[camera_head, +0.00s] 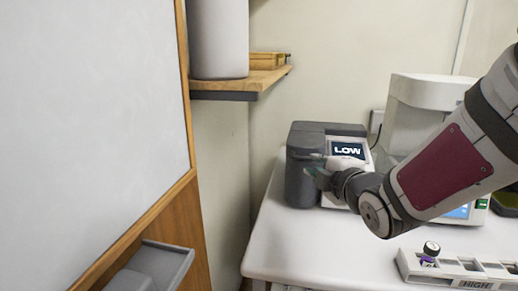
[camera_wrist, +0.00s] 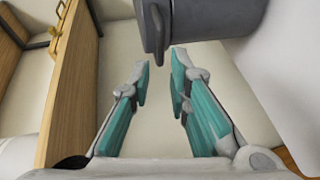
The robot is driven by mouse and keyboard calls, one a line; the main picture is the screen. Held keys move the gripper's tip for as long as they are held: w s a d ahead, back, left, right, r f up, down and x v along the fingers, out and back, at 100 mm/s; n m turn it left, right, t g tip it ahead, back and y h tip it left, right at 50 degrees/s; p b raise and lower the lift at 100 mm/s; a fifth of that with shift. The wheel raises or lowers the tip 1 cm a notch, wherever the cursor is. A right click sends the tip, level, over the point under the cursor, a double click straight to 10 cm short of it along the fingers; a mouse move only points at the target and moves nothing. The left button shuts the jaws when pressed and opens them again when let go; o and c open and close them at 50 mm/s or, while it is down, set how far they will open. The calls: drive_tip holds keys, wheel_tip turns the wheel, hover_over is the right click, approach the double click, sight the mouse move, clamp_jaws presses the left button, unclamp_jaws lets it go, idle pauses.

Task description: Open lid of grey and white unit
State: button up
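The grey and white unit (camera_head: 304,178) stands on the white bench in the head view. It has a dark grey body, a white front part and a small screen reading LOW. Its lid looks closed. My gripper (camera_head: 312,168) is in front of the unit's grey side in that view. In the wrist view my gripper (camera_wrist: 160,62) has its two teal-padded fingers apart with nothing between them. The unit's dark grey body (camera_wrist: 215,15) is at the top, with a handle-like tab (camera_wrist: 157,30) just beyond the fingertips. I cannot tell whether a finger touches it.
The white bench (camera_head: 300,245) carries a rack (camera_head: 470,268) marked HIGH with a small dark-capped vial (camera_head: 430,250). A larger white machine (camera_head: 420,95) stands behind my arm. A wooden shelf (camera_head: 255,84) and a wood-framed board (camera_head: 90,120) are at the left.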

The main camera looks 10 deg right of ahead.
sight(306, 159)
drive_tip(key=shift+s+d+p, duration=0.1)
drive_tip(key=shift+d+p, duration=0.05)
drive_tip(key=shift+p, duration=0.25)
drive_tip(key=x, duration=0.8)
drive_tip(key=shift+w+f+b, duration=0.1)
drive_tip(key=shift+w+b, duration=0.15)
drive_tip(key=shift+b, duration=0.05)
drive_tip(key=shift+c, duration=0.4)
clamp_jaws()
